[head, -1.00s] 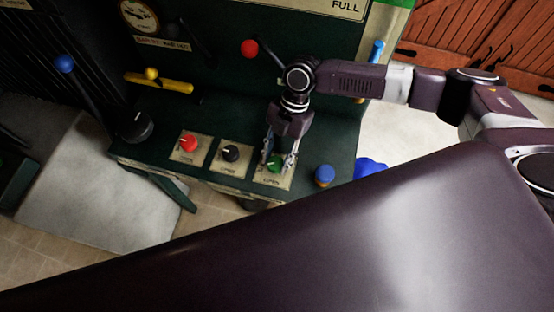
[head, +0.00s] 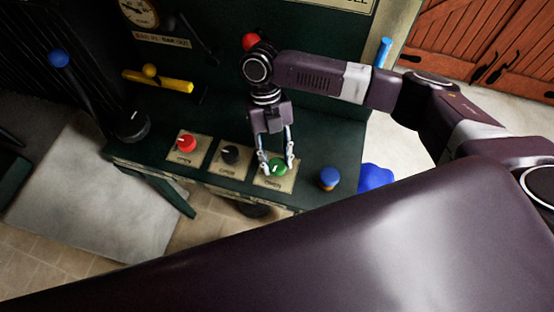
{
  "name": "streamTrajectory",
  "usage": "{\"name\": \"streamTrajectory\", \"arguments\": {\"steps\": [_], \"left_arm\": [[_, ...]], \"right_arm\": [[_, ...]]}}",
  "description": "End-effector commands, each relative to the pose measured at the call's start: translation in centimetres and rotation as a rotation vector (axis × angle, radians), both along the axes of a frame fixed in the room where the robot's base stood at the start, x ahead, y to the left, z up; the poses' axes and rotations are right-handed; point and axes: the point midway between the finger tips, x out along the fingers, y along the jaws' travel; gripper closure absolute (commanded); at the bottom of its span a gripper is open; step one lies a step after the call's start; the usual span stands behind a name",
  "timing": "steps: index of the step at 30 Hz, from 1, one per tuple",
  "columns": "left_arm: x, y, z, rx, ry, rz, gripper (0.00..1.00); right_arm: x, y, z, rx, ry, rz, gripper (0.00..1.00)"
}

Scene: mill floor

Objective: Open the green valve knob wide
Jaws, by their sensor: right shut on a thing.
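The green valve knob (head: 277,168) sits on a pale label plate (head: 273,182) on the dark green console. A white mark shows on its top. My right gripper (head: 277,164) reaches down from above, its two fingers on either side of the knob and shut on it. The label's small print is too blurred to read surely. My left gripper is not in the view.
A black knob (head: 230,154) and a red knob (head: 187,142) stand on plates to the left. A blue button (head: 329,178) is close on the right. A yellow handle (head: 158,81) and a blue-tipped lever (head: 59,60) are further left.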

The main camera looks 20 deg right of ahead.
Motion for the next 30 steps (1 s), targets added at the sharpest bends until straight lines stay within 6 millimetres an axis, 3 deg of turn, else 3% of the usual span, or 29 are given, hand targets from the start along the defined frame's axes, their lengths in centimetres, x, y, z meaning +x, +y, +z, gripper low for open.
{"name": "streamTrajectory", "arguments": {"steps": [12, 29, 30], "left_arm": [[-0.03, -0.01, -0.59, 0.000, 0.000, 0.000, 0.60], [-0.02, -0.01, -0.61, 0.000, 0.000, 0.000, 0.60], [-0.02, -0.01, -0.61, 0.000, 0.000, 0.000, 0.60]], "right_arm": [[0.15, 0.11, 0.07, 0.000, -0.004, 0.184, 0.91], [0.13, 0.14, 0.10, 0.001, -0.004, 0.211, 0.91], [0.13, 0.14, 0.10, 0.001, -0.004, 0.210, 0.62]]}}
